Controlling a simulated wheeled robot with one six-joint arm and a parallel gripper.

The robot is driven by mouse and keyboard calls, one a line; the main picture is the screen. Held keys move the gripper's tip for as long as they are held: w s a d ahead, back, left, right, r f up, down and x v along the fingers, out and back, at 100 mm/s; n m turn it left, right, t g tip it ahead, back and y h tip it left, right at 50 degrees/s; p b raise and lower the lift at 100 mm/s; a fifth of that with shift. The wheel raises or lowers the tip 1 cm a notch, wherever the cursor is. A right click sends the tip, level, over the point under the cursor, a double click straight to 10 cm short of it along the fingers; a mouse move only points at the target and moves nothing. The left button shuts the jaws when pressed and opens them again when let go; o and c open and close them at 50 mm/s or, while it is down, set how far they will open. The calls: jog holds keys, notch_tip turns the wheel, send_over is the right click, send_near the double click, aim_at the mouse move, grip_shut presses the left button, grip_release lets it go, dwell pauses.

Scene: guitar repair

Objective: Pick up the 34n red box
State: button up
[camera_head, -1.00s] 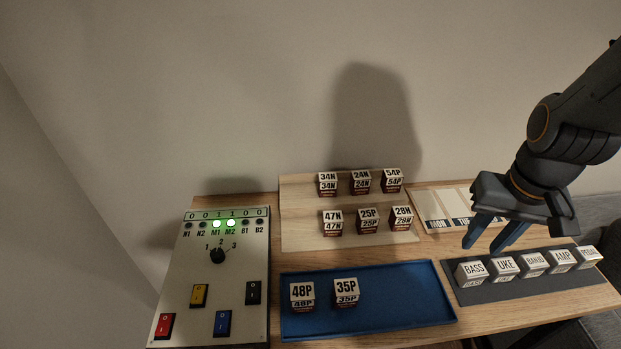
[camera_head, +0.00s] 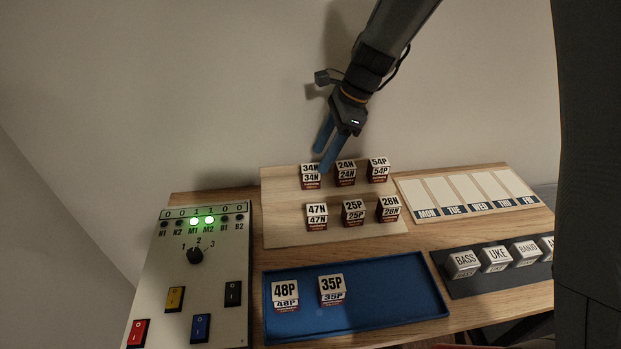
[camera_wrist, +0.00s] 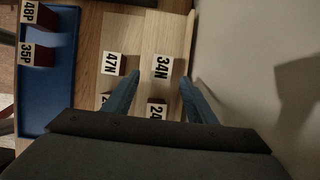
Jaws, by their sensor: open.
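The 34N box (camera_head: 310,182), white on top with a dark red lower face, stands at the back left of the light wooden board (camera_head: 280,236). My gripper (camera_head: 324,160) is open and empty, above and close to this box, with its fingers pointing down. In the wrist view the 34N box (camera_wrist: 162,67) shows between and a little beyond the fingertips of my gripper (camera_wrist: 160,78). I cannot tell the exact height of the fingers over it. The 24N box (camera_head: 346,175) stands just to the right.
The 54P box (camera_head: 378,171) is at the back right, with 47N (camera_head: 317,217), 25P (camera_head: 353,213) and 28N (camera_head: 389,210) in front. The blue tray (camera_head: 400,297) holds 48P and 35P. A switch panel (camera_head: 185,265) stands left. The wall is close behind.

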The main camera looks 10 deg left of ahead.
aim_at(314, 168)
jog(key=shift+a+f, duration=0.35)
jog(key=shift+a, duration=0.1)
jog(key=shift+d+p+x, duration=0.2)
jog(key=shift+p+x, duration=0.95)
jog(key=shift+x, duration=2.35)
jog(key=c, duration=1.2)
jog(key=shift+c, duration=0.2)
